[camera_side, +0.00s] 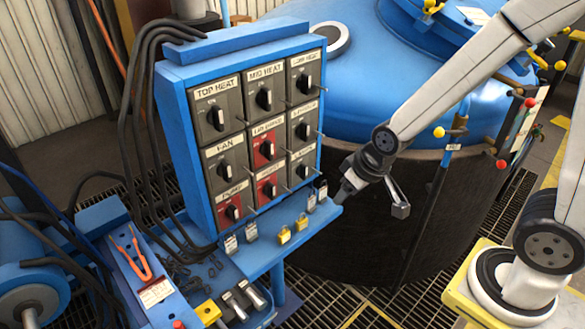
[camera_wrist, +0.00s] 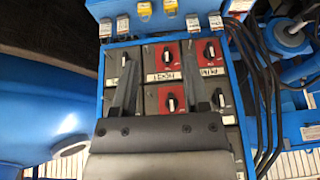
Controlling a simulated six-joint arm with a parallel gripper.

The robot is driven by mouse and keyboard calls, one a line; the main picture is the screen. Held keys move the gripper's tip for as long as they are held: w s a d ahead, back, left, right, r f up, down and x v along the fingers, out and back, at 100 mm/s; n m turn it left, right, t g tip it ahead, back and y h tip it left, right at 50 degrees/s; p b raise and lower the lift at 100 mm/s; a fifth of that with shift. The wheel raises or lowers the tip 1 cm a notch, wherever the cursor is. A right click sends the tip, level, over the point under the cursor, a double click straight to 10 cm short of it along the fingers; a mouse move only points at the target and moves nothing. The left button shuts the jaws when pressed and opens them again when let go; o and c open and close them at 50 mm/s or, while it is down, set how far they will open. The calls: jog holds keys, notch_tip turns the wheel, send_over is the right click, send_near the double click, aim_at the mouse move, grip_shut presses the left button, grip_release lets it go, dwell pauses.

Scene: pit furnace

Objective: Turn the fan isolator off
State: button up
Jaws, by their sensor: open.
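The fan isolator (camera_side: 226,168) is a grey rotary switch with a black knob, at the left of the middle row on the blue panel (camera_side: 177,130). Its label reads FAN in the side view; the knob's exact setting is too small to read. In the wrist view the panel appears upside down, and a grey switch, apparently the fan isolator (camera_wrist: 219,98), shows beside the right finger, partly covered. My gripper (camera_side: 343,192) is open and empty, off the panel's lower right corner in the side view. In the wrist view its two fingers (camera_wrist: 162,84) point toward the panel, with red-plated switches between and beyond them.
The pump isolator (camera_side: 232,208) is red-plated, directly below the fan switch. Top heat (camera_side: 214,108) is directly above. Thin rods stick out beside the switches. Padlocks (camera_side: 285,235) and tags line the shelf below. Black cables (camera_side: 125,120) hang left; a large blue-lidded furnace (camera_side: 370,90) stands behind right.

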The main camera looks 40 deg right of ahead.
jog(key=w+a+t, duration=0.6)
jog(key=w, duration=0.5)
jog(key=t, duration=0.8)
send_near(229, 167)
jog(key=shift+w+a+r, duration=0.15)
jog(key=shift+w, duration=0.95)
jog(key=shift+w, duration=3.9)
grip_shut()
